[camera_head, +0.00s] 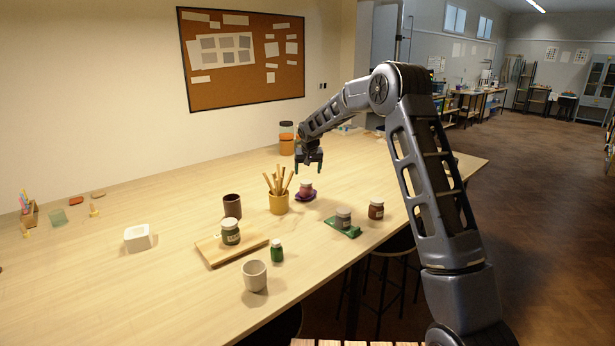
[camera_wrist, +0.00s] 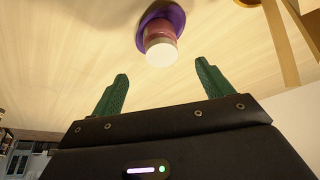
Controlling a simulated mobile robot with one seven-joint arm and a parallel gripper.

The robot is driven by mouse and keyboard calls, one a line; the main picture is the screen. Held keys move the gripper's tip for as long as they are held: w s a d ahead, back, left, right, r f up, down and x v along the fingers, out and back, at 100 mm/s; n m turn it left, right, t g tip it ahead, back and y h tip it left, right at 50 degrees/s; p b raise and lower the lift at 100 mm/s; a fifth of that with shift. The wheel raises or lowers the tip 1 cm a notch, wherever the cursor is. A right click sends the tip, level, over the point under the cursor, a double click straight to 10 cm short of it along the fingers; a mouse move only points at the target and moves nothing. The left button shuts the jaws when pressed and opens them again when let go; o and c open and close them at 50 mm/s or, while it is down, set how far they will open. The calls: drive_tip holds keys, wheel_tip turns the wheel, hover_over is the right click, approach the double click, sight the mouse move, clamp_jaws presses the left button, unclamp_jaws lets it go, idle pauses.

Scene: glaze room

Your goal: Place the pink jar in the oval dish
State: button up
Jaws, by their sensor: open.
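The pink jar (camera_head: 306,187) stands upright with a pale lid on a purple dish (camera_head: 299,198) near the middle of the table. The dish looks oval, and the jar appears to be within its rim. In the wrist view the jar (camera_wrist: 160,33) shows from its lid end, with the purple dish (camera_wrist: 176,16) around its base. My gripper (camera_head: 309,170) is open and empty, just above and slightly beyond the jar. In the wrist view the jar lies ahead of the gap between the green fingertips (camera_wrist: 162,72), apart from both.
A yellow cup of wooden sticks (camera_head: 279,202) stands close to the left of the dish. A grey-lidded jar (camera_head: 343,218) on a green tray (camera_head: 345,231) and a brown jar (camera_head: 376,209) stand nearer, to the right. A wooden board (camera_head: 215,251) bears another jar. The far-right tabletop is clear.

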drive_tip(key=s+d+r+m, duration=0.1)
drive_tip(key=s+d+r, duration=0.8)
drive_tip(key=s+d, duration=0.25)
drive_tip(key=s+d+r, duration=0.9)
drive_tip(key=s+d, duration=0.2)
drive_tip(key=s, duration=0.1)
drive_tip(key=s+d+f, duration=0.1)
drive_tip(key=s+d, duration=0.3)
drive_tip(key=s, duration=0.6)
drive_tip(key=s+d+f, duration=0.1)
drive_tip(key=s+d, duration=0.3)
drive_tip(key=s, duration=0.7)
drive_tip(key=s+d+f+m, duration=0.1)
drive_tip(key=s+d, duration=0.3)
drive_tip(key=s, duration=0.7)
drive_tip(key=shift+s+d+f+h, duration=0.15)
drive_tip(key=shift+d+f+h, duration=0.2)
drive_tip(key=shift+f, duration=0.2)
